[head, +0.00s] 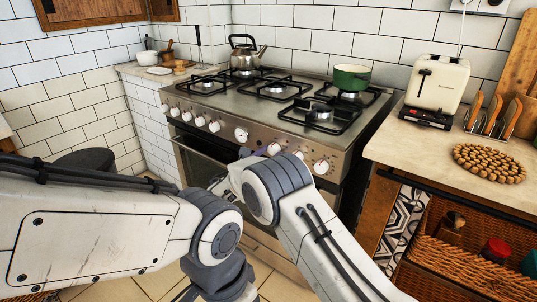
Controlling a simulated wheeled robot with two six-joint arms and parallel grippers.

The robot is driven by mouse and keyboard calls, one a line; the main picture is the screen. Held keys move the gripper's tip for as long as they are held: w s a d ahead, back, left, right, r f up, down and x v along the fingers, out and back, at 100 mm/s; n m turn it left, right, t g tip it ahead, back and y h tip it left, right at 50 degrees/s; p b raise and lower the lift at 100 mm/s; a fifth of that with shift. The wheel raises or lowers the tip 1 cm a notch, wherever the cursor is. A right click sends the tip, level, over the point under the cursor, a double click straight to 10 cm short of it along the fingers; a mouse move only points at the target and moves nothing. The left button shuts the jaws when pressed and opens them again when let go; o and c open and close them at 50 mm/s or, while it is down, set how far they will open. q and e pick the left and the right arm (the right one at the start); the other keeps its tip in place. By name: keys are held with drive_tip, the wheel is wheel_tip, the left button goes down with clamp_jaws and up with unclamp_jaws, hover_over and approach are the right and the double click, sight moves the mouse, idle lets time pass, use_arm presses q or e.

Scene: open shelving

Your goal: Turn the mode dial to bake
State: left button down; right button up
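The stove (285,90) has a steel front panel with a row of several white knobs. A larger white dial (241,134) sits near the middle of the row, and its markings are too small to read. I cannot tell for sure which knob is the mode dial.
The dark oven door (203,163) is below the panel, partly hidden by my arms. A kettle (246,54) and a green pot (351,78) stand on the hob. The right counter holds a cream toaster (438,83) and a round beaded trivet (489,163). Wicker baskets (460,255) are below.

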drive_tip(key=shift+f+m+b, duration=0.2)
drive_tip(key=shift+m+b, duration=0.2)
drive_tip(key=shift+b, duration=0.25)
clamp_jaws()
drive_tip(key=m+b, duration=0.3)
drive_tip(key=b, duration=0.1)
drive_tip(key=m+b, duration=0.3)
drive_tip(key=b, duration=0.1)
drive_tip(key=m+b, duration=0.3)
drive_tip(key=b, duration=0.1)
drive_tip(key=shift+a+f+h, duration=0.2)
drive_tip(key=shift+a+h, duration=0.05)
drive_tip(key=shift+h, duration=0.15)
drive_tip(key=shift+r+m+b, duration=0.25)
drive_tip(key=shift+m+b, duration=0.95)
drive_tip(key=shift+b, duration=0.35)
drive_tip(key=o, duration=1.2)
unclamp_jaws()
drive_tip(key=shift+r, duration=0.1)
